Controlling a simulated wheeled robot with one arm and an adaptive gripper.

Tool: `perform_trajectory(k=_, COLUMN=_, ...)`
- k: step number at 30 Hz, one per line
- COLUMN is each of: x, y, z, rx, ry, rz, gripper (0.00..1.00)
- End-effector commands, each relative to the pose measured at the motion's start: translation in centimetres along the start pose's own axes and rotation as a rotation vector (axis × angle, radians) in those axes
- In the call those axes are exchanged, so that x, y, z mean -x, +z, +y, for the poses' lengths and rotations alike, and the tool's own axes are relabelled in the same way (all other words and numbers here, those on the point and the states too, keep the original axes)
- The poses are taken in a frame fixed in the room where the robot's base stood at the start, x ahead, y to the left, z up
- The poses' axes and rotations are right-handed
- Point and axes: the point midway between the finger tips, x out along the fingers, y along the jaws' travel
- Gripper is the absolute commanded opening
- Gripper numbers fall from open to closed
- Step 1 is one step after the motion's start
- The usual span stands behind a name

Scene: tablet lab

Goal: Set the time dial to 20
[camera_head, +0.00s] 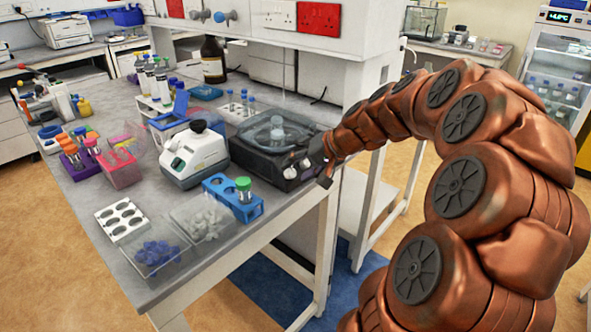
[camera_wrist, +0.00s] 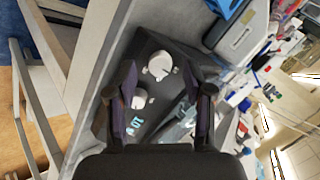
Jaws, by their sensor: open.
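The black device (camera_head: 262,158) with a clear round lid stands at the table's right edge. Two white dials are on its front panel; one dial (camera_wrist: 160,65) is farther up between my fingers in the wrist view, the other dial (camera_wrist: 139,98) is lower, close to the left finger. I cannot tell which is the time dial. A small cyan display (camera_wrist: 133,124) shows below the dials; its digits are unreadable. My gripper (camera_wrist: 166,84) is open and empty, facing the panel, with no clear contact with either dial. In the head view, my gripper (camera_head: 326,176) is at the device's right side.
A white-and-grey instrument (camera_head: 194,155) and a blue rack (camera_head: 232,200) with a green-capped tube stand left of the device. Clear boxes (camera_head: 158,262) and a white well block (camera_head: 122,220) lie nearer. A table leg (camera_head: 328,240) stands below. Floor space is open at front.

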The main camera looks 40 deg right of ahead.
Motion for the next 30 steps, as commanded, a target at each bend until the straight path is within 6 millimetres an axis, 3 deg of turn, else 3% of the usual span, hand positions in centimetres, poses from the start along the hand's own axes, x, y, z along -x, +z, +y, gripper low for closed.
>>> perform_trajectory(k=4, x=-1.28, y=0.07, z=-0.1, rx=0.001, ry=-0.001, rz=-0.003, gripper=0.52)
perform_trajectory(k=12, x=-1.5, y=0.01, z=-0.05, rx=0.001, ry=0.0, rz=0.0, gripper=0.52)
perform_trajectory(k=27, x=-1.51, y=0.03, z=-0.02, rx=0.001, ry=0.0, rz=0.0, gripper=0.0)
perform_trajectory(k=30, x=-1.51, y=0.03, z=-0.02, rx=0.001, ry=0.001, rz=0.0, gripper=0.0)
